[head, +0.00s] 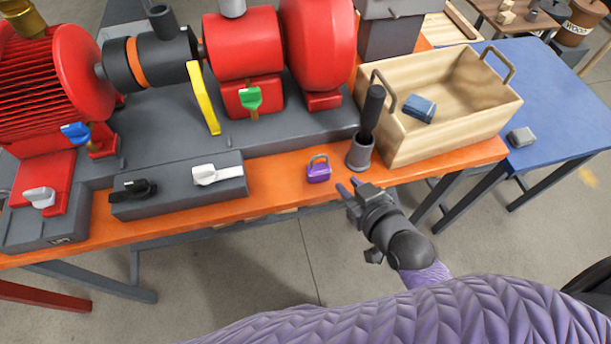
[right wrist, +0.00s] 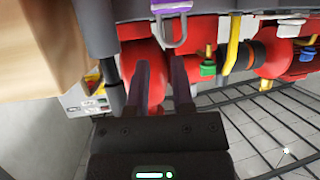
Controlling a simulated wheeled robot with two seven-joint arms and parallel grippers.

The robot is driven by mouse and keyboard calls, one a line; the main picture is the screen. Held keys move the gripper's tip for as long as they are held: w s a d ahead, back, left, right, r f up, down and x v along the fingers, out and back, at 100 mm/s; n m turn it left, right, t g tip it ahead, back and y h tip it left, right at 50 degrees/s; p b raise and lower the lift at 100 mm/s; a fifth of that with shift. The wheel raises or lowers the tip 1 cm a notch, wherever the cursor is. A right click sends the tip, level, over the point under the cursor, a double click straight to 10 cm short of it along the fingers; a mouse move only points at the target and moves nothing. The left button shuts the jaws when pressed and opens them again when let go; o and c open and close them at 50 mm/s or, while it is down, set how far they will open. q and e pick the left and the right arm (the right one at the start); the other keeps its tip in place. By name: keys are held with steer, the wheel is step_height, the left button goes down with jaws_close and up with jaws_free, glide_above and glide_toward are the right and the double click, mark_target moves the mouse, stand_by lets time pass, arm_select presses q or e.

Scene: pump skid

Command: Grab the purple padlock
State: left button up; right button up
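The purple padlock (head: 318,172) stands on the front part of the orange tabletop, its grey shackle pointing up. My right gripper (head: 348,186) is just to the right of the padlock, close to the table's front edge, and apart from it. Its two fingers are spread with nothing between them. In the right wrist view the scene looks upside down; the padlock (right wrist: 172,6) is cut off by the top edge, beyond the tips of the open fingers (right wrist: 160,75). My left gripper is not in view.
A grey cup with a black-handled tool (head: 360,152) stands right of the padlock. A wooden crate (head: 440,135) holding a blue block is further right. A grey box with black and white handles (head: 180,188) lies left. The red pump machinery (head: 243,45) stands behind.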

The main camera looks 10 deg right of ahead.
mark_target(328, 160)
steer(key=b+x, duration=0.1)
steer(key=x, duration=0.2)
steer(key=b+x, duration=0.1)
steer(key=x, duration=0.2)
steer(key=b+x, duration=0.1)
steer(key=x, duration=0.2)
steer(key=shift+w+r+b, duration=0.2)
steer(key=shift+w+b, duration=0.15)
steer(key=shift+w, duration=0.15)
steer(key=shift+r, duration=0.1)
steer(key=c, duration=0.3)
jaws_close()
